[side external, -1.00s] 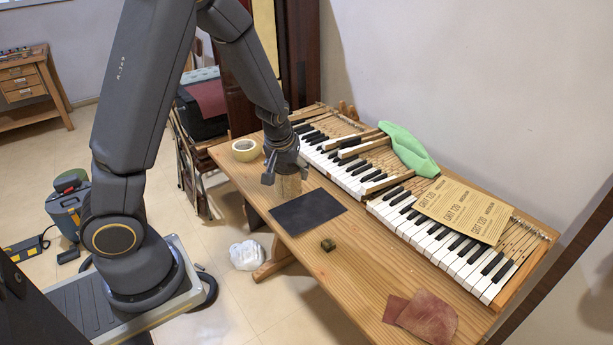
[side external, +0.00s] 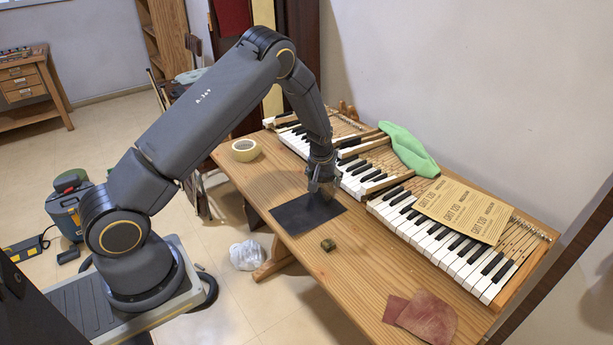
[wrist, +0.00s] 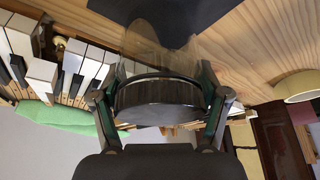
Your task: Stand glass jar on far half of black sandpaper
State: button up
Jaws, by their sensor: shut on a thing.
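The glass jar (wrist: 160,45) is clear, with a dark round lid (wrist: 160,97), in the wrist view. My gripper (wrist: 158,88) is shut on it, one finger on each side near the lid. In the side view my gripper (side external: 321,184) points down over the far edge of the black sandpaper (side external: 297,216); the jar is barely visible there. The sandpaper lies flat on the bench, and part of it shows past the jar in the wrist view (wrist: 150,8). I cannot tell whether the jar's base touches the sandpaper.
The piano keyboard (side external: 425,225) runs along the bench's back, close behind my gripper. A tape roll (side external: 245,150) lies at the left. Brown scraps (side external: 428,317) lie at the front right. Bare wood (side external: 370,265) surrounds the sandpaper.

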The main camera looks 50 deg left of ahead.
jog(key=shift+f, duration=1.2)
jog(key=shift+s, duration=0.1)
jog(key=shift+f, duration=0.15)
jog(key=o, duration=1.5)
